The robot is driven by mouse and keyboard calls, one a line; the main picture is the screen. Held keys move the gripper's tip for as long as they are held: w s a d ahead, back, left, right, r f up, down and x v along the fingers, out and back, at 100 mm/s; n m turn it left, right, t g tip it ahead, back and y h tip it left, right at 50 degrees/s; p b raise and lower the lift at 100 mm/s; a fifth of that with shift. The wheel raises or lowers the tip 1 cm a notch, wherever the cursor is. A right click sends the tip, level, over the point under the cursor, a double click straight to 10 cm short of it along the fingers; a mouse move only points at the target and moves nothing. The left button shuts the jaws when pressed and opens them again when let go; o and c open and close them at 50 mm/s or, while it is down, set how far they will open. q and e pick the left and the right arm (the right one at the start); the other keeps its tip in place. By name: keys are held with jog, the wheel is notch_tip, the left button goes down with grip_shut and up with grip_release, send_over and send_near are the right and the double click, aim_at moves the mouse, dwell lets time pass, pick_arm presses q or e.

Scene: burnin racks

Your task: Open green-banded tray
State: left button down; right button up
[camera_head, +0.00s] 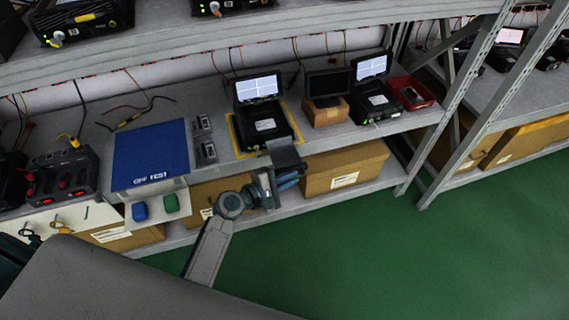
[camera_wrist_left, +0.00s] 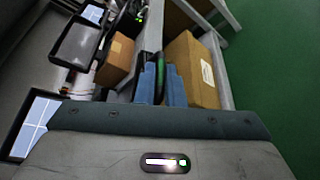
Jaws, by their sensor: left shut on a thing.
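My left gripper (camera_head: 292,177) reaches along the front edge of the shelf, in front of the open black unit (camera_head: 266,130) with a lit screen. Its blue fingers (camera_wrist_left: 162,84) point toward the cardboard boxes in the left wrist view. They are shut on a dark narrow piece with a green strip (camera_wrist_left: 171,76), which shows between them. I cannot tell how this piece joins a tray, and most of it is hidden by the fingers. No whole green-banded tray can be made out. My right gripper is not in view.
Cardboard boxes (camera_head: 345,168) stand on the lower shelf. A small box (camera_head: 325,113) and a red tray (camera_head: 411,93) stand on the middle shelf. A blue mat (camera_head: 150,154) lies left, above a pale ledge with blue and green items. Green floor (camera_head: 400,260) is clear in front.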

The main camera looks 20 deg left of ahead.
pick_arm(q)
jog(key=shift+s+d+f, duration=0.1)
jog(key=shift+s+d, duration=0.05)
jog(key=shift+s, duration=0.1)
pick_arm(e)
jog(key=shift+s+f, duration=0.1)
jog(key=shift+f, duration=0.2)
pick_arm(q)
jog(key=c, duration=1.8)
grip_release()
